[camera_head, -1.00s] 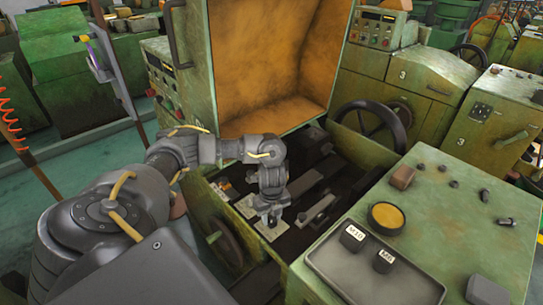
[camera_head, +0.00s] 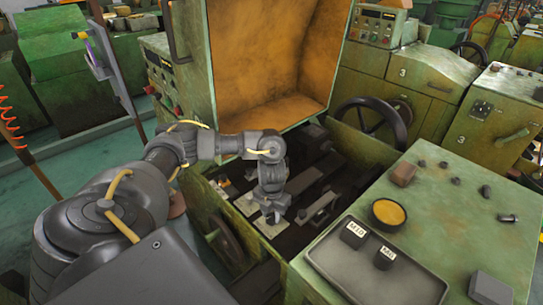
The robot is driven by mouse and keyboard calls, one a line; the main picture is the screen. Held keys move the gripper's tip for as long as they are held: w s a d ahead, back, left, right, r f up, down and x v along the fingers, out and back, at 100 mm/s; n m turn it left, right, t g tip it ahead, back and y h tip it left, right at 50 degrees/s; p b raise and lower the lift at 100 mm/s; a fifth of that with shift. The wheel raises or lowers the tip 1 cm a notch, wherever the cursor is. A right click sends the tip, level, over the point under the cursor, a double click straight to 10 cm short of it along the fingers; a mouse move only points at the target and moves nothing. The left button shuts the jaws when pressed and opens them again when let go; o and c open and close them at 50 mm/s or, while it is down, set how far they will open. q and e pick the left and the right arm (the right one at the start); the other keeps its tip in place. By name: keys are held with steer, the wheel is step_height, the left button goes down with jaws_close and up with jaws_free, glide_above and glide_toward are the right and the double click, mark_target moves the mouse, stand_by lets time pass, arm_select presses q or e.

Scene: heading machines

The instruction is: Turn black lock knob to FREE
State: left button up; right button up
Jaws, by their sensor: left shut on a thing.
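My left gripper (camera_head: 273,216) is inside the open well of the green machine (camera_head: 440,225), pointing down at a pale plate (camera_head: 265,228) on the well's floor. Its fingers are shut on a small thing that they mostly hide. I take this to be the black lock knob, but its shape and any FREE marking are too small and covered to read. My right gripper is not in view.
The raised cover (camera_head: 265,60) with an orange inside stands behind the well. A black tray (camera_head: 375,265) with blocks marked M10 and M8 lies on the right top, near a yellow-filled round dish (camera_head: 388,213). A handwheel (camera_head: 372,120) stands behind.

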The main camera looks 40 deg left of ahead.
mark_target(271, 216)
arm_select(q)
steer(key=m+b, duration=0.1)
steer(key=m, duration=0.5)
steer(key=m+b, duration=0.1)
steer(key=m, duration=0.5)
steer(key=shift+b, duration=0.4)
steer(key=shift+m, duration=0.4)
steer(key=o, duration=1)
steer(key=shift+c, duration=0.2)
step_height(271, 216, up, 11)
steer(key=p, duration=0.2)
